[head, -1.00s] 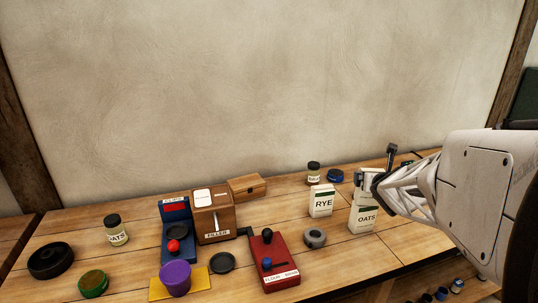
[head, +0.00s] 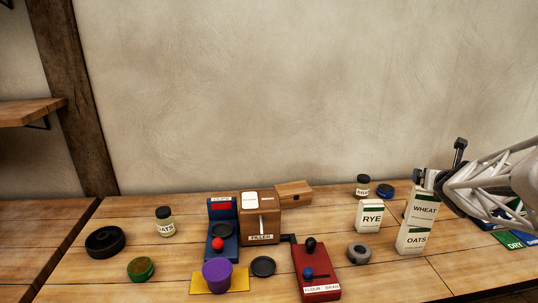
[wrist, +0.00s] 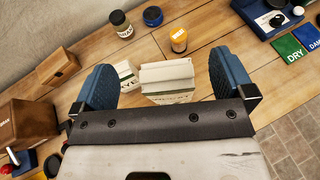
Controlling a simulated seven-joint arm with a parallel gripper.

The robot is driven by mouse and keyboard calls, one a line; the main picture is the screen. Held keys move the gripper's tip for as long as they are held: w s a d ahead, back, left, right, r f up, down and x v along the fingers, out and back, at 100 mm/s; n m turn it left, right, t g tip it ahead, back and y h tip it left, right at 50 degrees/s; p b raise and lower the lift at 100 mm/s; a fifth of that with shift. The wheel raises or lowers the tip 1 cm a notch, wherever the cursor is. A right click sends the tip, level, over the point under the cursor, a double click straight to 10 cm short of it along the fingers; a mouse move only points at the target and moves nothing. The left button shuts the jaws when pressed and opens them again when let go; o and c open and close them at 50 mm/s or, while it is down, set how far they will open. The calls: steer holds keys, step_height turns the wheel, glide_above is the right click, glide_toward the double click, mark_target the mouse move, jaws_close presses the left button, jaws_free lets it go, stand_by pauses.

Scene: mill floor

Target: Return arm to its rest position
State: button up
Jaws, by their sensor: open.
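My gripper (head: 438,168) is at the right of the head view, by the top of a stack of two white cartons. The wheat carton (head: 425,199) stands on the oats carton (head: 413,228). In the wrist view my gripper (wrist: 165,82) has its two blue finger pads wide apart. The top of the stacked cartons (wrist: 167,70) shows between the pads, with clear gaps on both sides. The gripper holds nothing. Its distance above or beside the wheat carton is hard to judge.
A rye carton (head: 369,214) stands left of the stack. A jar (head: 362,188) and a blue lid (head: 385,191) are behind. An orange jar (wrist: 178,40) shows in the wrist view.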

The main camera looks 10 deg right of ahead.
steer(key=shift+a+r, duration=0.1)
stand_by(0.3)
steer(key=s+a+r+m+g+h, duration=0.1)
steer(key=s+a+r+m+g, duration=0.1)
steer(key=a+r+m, duration=0.5)
steer(key=s+a+f+m+g+y, duration=0.3)
steer(key=s+a+f+m+g, duration=0.1)
steer(key=s+a+m, duration=0.8)
steer(key=s+a+f+m+g+y, duration=0.3)
steer(key=s+a+f+m+g, duration=0.1)
steer(key=s+a+m, duration=0.8)
steer(key=a, duration=0.3)
steer(key=shift+a+f+m, duration=0.15)
steer(key=shift+f+m, duration=0.05)
steer(key=shift+m, duration=0.2)
